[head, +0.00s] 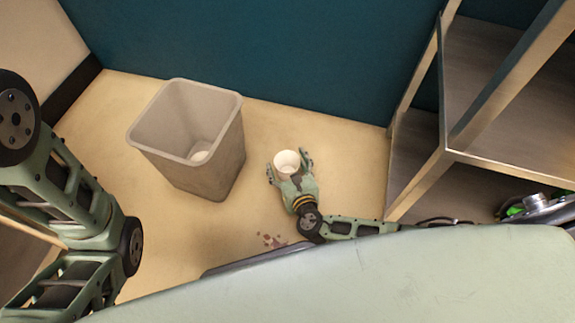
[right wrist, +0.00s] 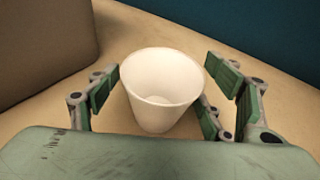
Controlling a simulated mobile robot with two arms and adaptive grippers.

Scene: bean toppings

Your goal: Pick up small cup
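A small white cup (head: 287,163) stands upright on the floor to the right of the bin. In the right wrist view the cup (right wrist: 162,88) appears empty and sits between the finger pads. My right gripper (head: 289,164) is open around the cup. Small gaps show between its pads (right wrist: 161,86) and the cup's sides, narrowest at the left. Only links of my left arm show at the left of the head view; its gripper is out of view.
A grey bin (head: 222,150) stands left of the cup, with a small pale object (head: 201,156) inside. A metal shelf (head: 445,165) rises at the right. Small dark reddish bits (head: 270,240) lie on the floor. A teal wall (head: 270,50) is behind.

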